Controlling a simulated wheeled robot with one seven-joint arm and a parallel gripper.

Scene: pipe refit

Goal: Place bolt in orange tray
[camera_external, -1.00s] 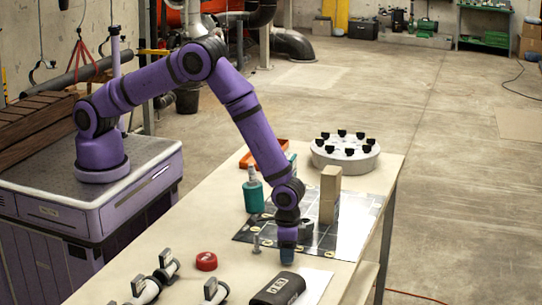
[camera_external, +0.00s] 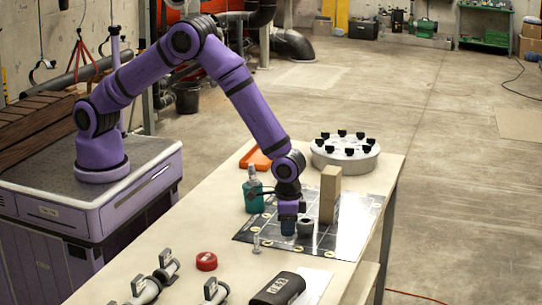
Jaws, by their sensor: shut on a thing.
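My gripper (camera_external: 288,222) points down over the dark mat (camera_external: 350,240) at the table's middle. It is shut on a small blue-grey thing (camera_external: 288,229), mostly covered by the fingers; I cannot tell whether this is the bolt. A small silver bolt-like piece (camera_external: 256,244) stands upright at the mat's left edge, left of my gripper. The orange tray (camera_external: 247,158) lies at the far end of the table, partly hidden by my arm.
A teal bottle (camera_external: 251,196) stands left of my gripper, and a tall tan block (camera_external: 329,195) to its right. A grey ring-like part (camera_external: 305,228) is close to the right. A round flange (camera_external: 345,157), a red ring (camera_external: 206,261) and a dark case (camera_external: 277,289) are around.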

